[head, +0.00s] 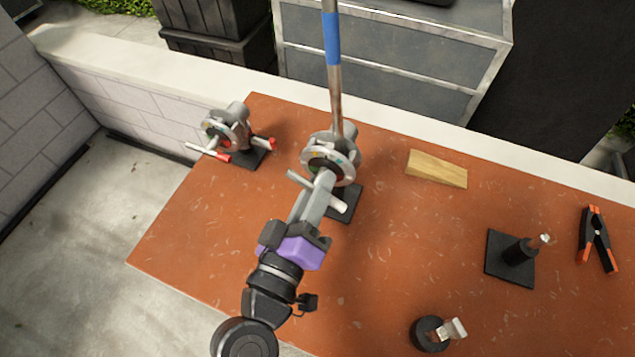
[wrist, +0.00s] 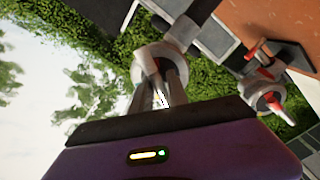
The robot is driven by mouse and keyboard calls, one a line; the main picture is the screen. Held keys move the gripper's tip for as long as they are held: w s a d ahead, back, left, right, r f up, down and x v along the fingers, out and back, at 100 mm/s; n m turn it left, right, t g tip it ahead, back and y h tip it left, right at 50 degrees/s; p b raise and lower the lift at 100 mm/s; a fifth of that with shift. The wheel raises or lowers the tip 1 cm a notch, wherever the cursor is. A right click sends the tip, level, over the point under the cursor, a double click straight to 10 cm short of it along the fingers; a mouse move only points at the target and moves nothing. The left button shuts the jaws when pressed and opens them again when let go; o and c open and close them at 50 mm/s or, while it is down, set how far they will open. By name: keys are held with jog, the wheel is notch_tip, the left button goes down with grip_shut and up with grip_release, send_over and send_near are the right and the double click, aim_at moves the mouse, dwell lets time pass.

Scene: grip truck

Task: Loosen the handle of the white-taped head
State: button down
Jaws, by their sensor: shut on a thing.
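The white-taped head (head: 345,146) is a grey round grip head on a black base plate, near the middle of the table. A metal pole (head: 336,95) with a blue band rises from it. Its T-handle (head: 338,205) has white ends and slants down to the right on the near side. My gripper (head: 322,182) reaches to this handle from the front and is shut on it. The fingers hide the handle's middle. In the wrist view the head (wrist: 150,62) is straight ahead of my fingers (wrist: 158,98), and the grip itself is hard to make out.
A similar head with red-tipped handles (head: 228,128) stands to the left. A wooden wedge (head: 437,182), a pin on a square plate (head: 497,268), an orange-tipped clamp (head: 597,238) and a round black piece (head: 428,334) lie right. The orange table (head: 190,235) is bare at front left.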

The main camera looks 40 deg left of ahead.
jog(key=shift+n, duration=0.9)
jog(key=c, duration=1.3)
grip_release()
jog(key=shift+s, duration=0.15)
jog(key=b+v, duration=0.1)
jog(key=v, duration=0.6)
jog(key=shift+s+b, duration=0.3)
jog(key=shift+b, duration=0.1)
jog(key=shift+r, duration=0.1)
